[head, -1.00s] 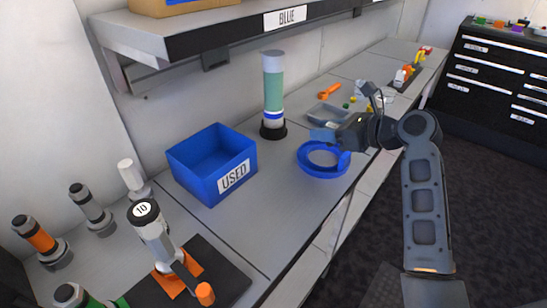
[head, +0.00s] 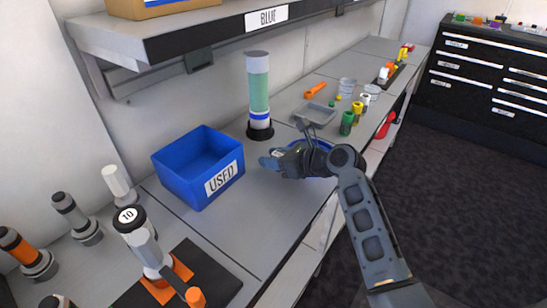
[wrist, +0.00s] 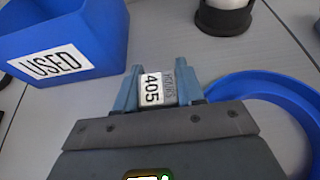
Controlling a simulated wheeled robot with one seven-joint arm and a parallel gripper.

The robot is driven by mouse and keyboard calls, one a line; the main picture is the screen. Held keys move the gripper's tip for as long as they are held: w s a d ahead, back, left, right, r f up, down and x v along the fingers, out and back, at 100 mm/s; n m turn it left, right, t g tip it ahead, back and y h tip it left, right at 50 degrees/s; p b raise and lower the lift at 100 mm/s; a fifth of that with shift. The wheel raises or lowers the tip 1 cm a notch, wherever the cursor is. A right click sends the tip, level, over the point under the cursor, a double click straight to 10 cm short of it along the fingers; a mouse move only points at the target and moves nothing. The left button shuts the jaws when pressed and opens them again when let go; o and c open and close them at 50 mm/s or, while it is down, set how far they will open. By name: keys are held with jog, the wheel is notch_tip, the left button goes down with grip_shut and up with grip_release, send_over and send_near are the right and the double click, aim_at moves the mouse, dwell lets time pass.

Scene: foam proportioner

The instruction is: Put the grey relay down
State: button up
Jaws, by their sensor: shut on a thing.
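My gripper (head: 269,160) is shut on the grey relay and sits over the bench, just right of the blue USED bin (head: 197,176). In the wrist view, the relay (wrist: 156,88) is a small pale grey block between the two blue fingers of my gripper (wrist: 158,78). Its face carries a label with "405" and "HOURS". In the head view my fingers mostly hide the relay. I cannot tell whether it touches the bench top (head: 245,205).
A blue ring (wrist: 262,88) lies just right of my gripper, partly behind my arm in the head view. A green-and-white cylinder (head: 259,90) stands behind on a black base. The bench in front is clear.

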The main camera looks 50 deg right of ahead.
jog(key=o, duration=1.1)
jog(key=shift+f, duration=0.1)
jog(key=shift+o, duration=0.2)
